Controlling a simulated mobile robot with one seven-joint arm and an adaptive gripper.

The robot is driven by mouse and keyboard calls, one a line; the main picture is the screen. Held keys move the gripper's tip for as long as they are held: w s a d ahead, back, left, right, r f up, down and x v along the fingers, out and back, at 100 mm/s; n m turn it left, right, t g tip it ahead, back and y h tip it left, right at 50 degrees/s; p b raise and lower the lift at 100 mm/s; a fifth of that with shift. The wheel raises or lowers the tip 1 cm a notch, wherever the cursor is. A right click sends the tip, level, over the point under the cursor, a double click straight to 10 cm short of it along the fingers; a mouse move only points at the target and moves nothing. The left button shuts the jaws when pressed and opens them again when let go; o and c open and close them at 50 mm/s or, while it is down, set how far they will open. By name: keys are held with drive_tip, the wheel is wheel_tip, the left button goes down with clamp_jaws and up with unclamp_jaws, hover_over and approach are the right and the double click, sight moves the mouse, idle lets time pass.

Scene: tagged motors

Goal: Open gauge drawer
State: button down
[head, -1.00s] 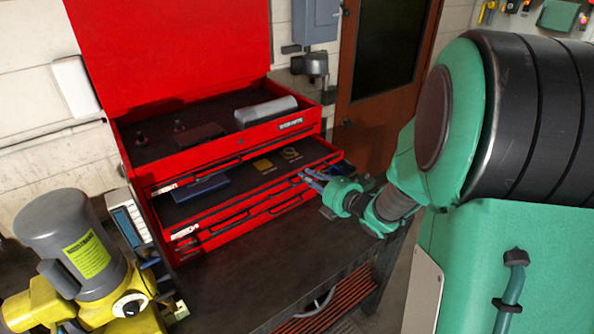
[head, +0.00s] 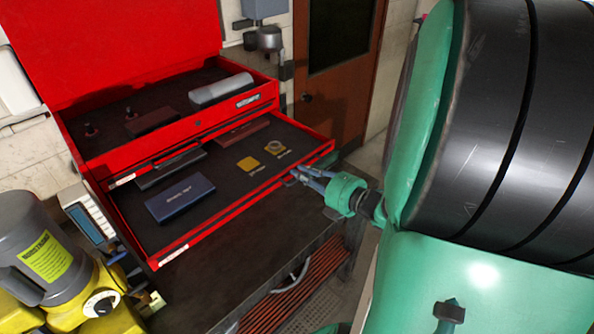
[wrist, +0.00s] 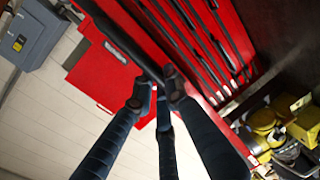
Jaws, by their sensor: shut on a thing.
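The gauge drawer (head: 222,178) of the red tool chest (head: 165,128) is pulled well out toward me. In it lie a blue box (head: 180,198), a small yellow piece (head: 248,164), a ring-shaped piece (head: 274,147) and a dark red piece (head: 243,131) at the back. My gripper (head: 298,176) is at the right part of the drawer's front edge. In the wrist view my gripper (wrist: 158,92) has its fingertips closed around the dark handle bar (wrist: 120,42). The exact contact is small in the head view.
The open top tray holds a grey cylinder (head: 221,88). A yellow and grey motor (head: 40,255) and a meter with a screen (head: 88,215) stand at the left. The dark bench top (head: 255,258) is bare below the drawer. A brown door (head: 340,90) is behind.

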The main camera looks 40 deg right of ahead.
drive_tip(key=shift+s+a+f, duration=0.1)
drive_tip(key=shift+s+f, duration=0.05)
drive_tip(key=shift+f, duration=0.1)
drive_tip(key=c, duration=1.9)
unclamp_jaws()
drive_tip(key=shift+o, duration=0.2)
drive_tip(key=shift+r, duration=0.15)
drive_tip(key=shift+s, duration=0.15)
